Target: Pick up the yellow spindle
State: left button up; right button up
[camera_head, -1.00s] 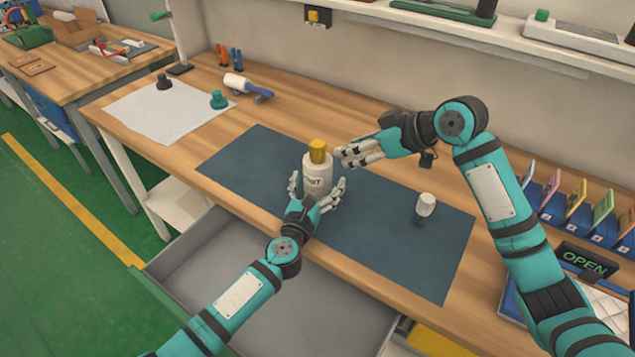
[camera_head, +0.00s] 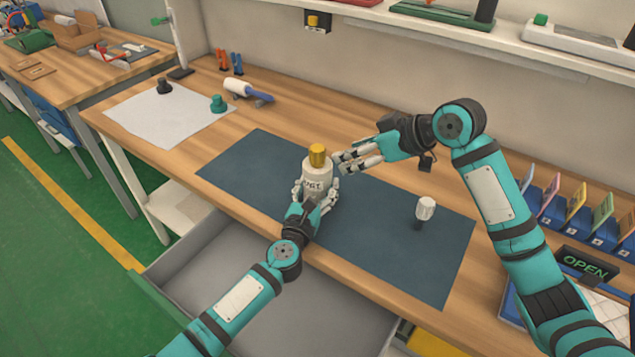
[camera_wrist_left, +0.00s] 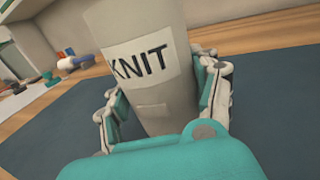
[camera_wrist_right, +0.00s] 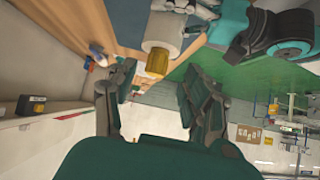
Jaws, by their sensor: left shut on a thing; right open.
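The yellow spindle (camera_head: 317,155) stands upright in the top of a white bottle-shaped body (camera_head: 316,173) labelled "KNIT", over the dark blue mat (camera_head: 245,170). My left gripper (camera_head: 316,196) is shut around the lower part of the white body, which also fills the middle of the left wrist view (camera_wrist_left: 150,75). My right gripper (camera_head: 345,163) is open and empty, just right of the spindle, with its fingers pointing at it. In the right wrist view the spindle (camera_wrist_right: 158,62) shows beyond the open fingers, not held.
A white-capped piece (camera_head: 425,208) stands on the mat to the right. A white sheet (camera_head: 165,115) with a teal knob (camera_head: 218,101) and a white roller (camera_head: 238,85) lie at the left. An open drawer (camera_head: 270,290) is below the front edge. Colored cards (camera_head: 575,195) stand at the right.

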aim_at(318, 148)
jog(key=a+r+m+h, duration=0.1)
jog(key=a+r, duration=0.1)
jog(key=w+a+r+m+g+h, duration=0.1)
jog(key=a+r+m+h, duration=0.1)
jog(key=shift+a+g, duration=0.25)
jog(key=shift+g, duration=0.05)
notch_tip(318, 148, up, 4)
jog(key=m+h, duration=0.3)
jog(key=shift+m+h, duration=0.3)
jog(key=x, duration=0.6)
jog(key=shift+w+a+f, duration=0.15)
jog(key=shift+a+f, duration=0.1)
jog(key=shift+a, duration=0.15)
jog(key=shift+a+x, duration=0.1)
jog(key=shift+x, duration=1.25)
jog(key=shift+a+x, duration=0.15)
jog(key=shift+x, duration=1.15)
grip_shut()
